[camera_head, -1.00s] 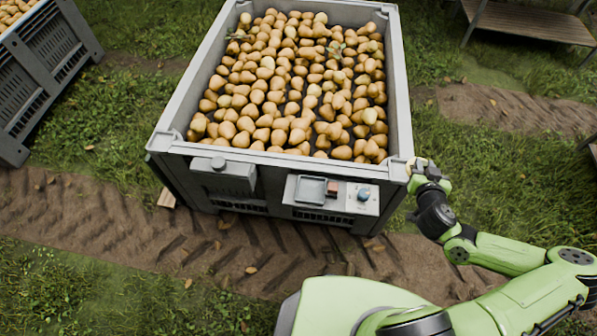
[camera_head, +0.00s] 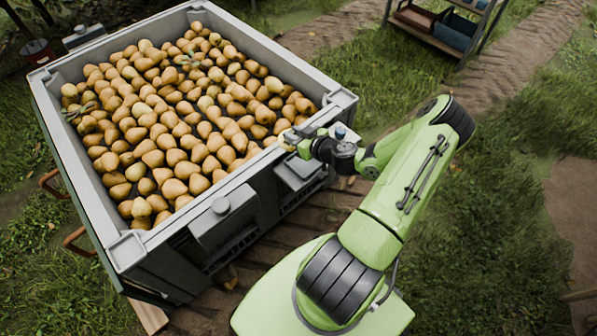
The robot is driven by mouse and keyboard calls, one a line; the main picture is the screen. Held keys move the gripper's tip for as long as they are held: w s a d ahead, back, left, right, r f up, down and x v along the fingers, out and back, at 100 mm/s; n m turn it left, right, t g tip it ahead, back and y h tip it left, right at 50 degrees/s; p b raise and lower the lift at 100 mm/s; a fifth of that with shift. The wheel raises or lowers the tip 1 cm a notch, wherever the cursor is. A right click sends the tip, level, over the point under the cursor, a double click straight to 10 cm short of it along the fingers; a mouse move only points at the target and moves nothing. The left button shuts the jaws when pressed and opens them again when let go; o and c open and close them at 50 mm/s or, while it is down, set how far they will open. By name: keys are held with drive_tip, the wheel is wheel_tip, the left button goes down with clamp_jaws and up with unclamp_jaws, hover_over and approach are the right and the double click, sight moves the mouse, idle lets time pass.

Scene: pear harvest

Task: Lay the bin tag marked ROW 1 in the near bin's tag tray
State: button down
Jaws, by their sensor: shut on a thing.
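The near bin (camera_head: 95,215) is a large grey crate full of pears, filling the left half of the head view. On its front hangs a shelf with a small grey tray (camera_head: 299,169), which looks like the tag tray; my gripper and wrist partly overlap this area. My gripper (camera_head: 290,141) is at the bin's front rim, above and slightly left of this tray. It is shut on a small pale yellowish piece (camera_head: 286,143), perhaps the bin tag. Its marking cannot be read. A blue knob (camera_head: 340,131) shows just behind my wrist.
A grey box with a round cap (camera_head: 222,221) hangs on the bin's front, left of the tray. A rack (camera_head: 447,30) with a brown and a blue container stands at the back right. Grass at the right is clear.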

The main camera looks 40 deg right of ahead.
drive_tip(key=s+d+f+b, duration=0.1)
drive_tip(key=f, duration=0.2)
drive_tip(key=s+d+f+b, duration=0.1)
drive_tip(key=f, duration=0.3)
drive_tip(key=s+d+f+b, duration=0.1)
drive_tip(key=f+b, duration=0.1)
drive_tip(key=f, duration=0.2)
drive_tip(key=shift+f, duration=0.1)
drive_tip(key=shift+f, duration=0.25)
drive_tip(key=c, duration=0.9)
unclamp_jaws()
